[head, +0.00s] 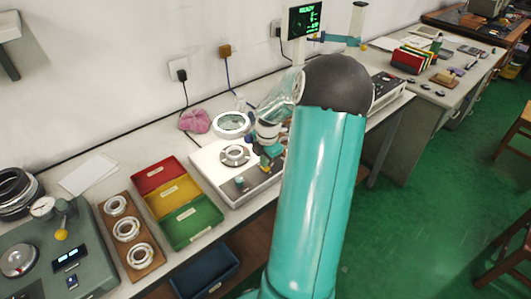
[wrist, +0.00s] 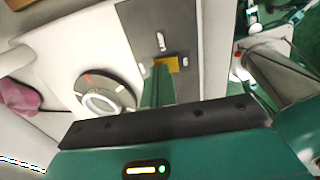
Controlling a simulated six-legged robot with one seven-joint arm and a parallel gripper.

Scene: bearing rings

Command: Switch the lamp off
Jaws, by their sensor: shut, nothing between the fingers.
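The round magnifier lamp (head: 232,124) stands behind the white bench instrument (head: 213,173), and its pale ring looks lit. A bright curved strip (wrist: 22,162) at the lower left of the wrist view may be part of its light ring. My gripper (head: 267,163) is over the right part of the instrument, to the right of and below the lamp head. In the wrist view, my gripper (wrist: 166,66) is shut and empty, over the instrument's grey strip (wrist: 138,25). Small pale parts show around the fingertips. Contact cannot be told. I cannot make out the lamp's switch.
A round seat (head: 235,155) is on the instrument. Red, yellow and green bins (head: 190,220), a wooden ring board (head: 127,230) and a green gauge device (head: 60,258) stand to the left. A pink cloth (head: 194,121) lies behind.

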